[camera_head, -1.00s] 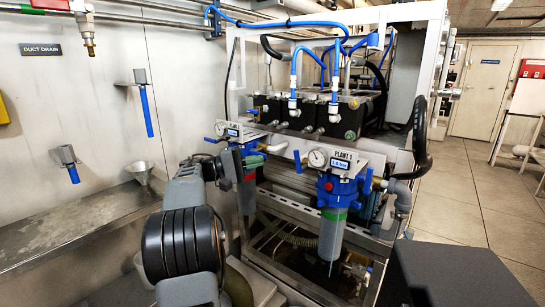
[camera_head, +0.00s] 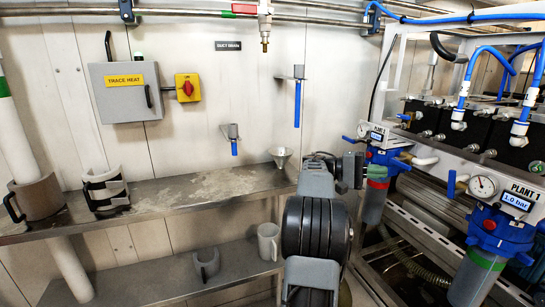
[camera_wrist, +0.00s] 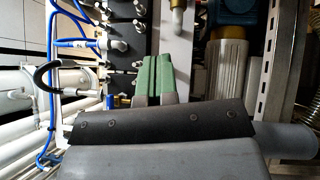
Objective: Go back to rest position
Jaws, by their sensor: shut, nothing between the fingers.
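My gripper shows in the wrist view (camera_wrist: 157,60), its two green fingers side by side, shut and empty. In the head view my gripper (camera_head: 380,171) is at the end of my grey and black arm, pointing right. There its green fingers overlap the left blue filter housing (camera_head: 383,155) of the frame; whether they touch it cannot be told.
The right filter housing (camera_head: 500,228) carries a PLANT 1 gauge reading 1.0 bar. Left is a steel shelf (camera_head: 170,195) with holders and a funnel (camera_head: 281,155). A trace heat box (camera_head: 125,92) hangs on the wall.

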